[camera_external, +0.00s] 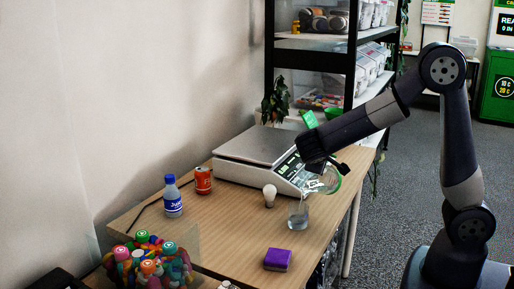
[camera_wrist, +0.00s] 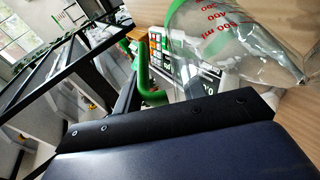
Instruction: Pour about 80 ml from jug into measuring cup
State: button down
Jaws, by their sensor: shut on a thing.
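The jug (camera_external: 326,181) is clear with a green rim and handle and red graduation marks. It is tilted, its lower-left side above the measuring cup. In the wrist view the jug (camera_wrist: 225,40) fills the upper right. My gripper (camera_external: 338,168) is shut on the jug's green handle (camera_wrist: 143,68); its fingertips are hard to make out. The measuring cup (camera_external: 298,215), small and clear, stands upright on the table with greyish liquid inside. A thin pale streak between jug and cup looks like a stream. The exact level cannot be read.
On the wooden table (camera_external: 232,233), a scale (camera_external: 250,155) stands behind. A light bulb (camera_external: 269,195) is close left of the cup, and a purple block (camera_external: 277,259) is in front. A red can (camera_external: 203,180), blue-capped bottle (camera_external: 172,196) and clear bin of colourful items (camera_external: 150,262) stand left.

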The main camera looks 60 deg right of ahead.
aim_at(323, 175)
jog(key=shift+w+a+r, duration=0.1)
jog(key=shift+a+r, duration=0.05)
jog(key=shift+r, duration=0.05)
dwell(0.6)
jog(key=d+f+y+b, duration=0.1)
jog(key=s+d+f+m+y, duration=0.1)
jog(key=d+f+y, duration=0.1)
jog(key=shift+d+f+t+b, duration=0.1)
jog(key=shift+f+t+b, duration=0.1)
jog(key=shift+t+b, duration=0.15)
jog(key=shift+d+f+y, duration=0.1)
jog(key=shift+f+y, duration=0.2)
jog(key=shift+y, duration=0.3)
jog(key=shift+d+f, duration=0.15)
jog(key=shift+d, duration=0.1)
jog(key=shift+y, duration=0.3)
dwell(0.8)
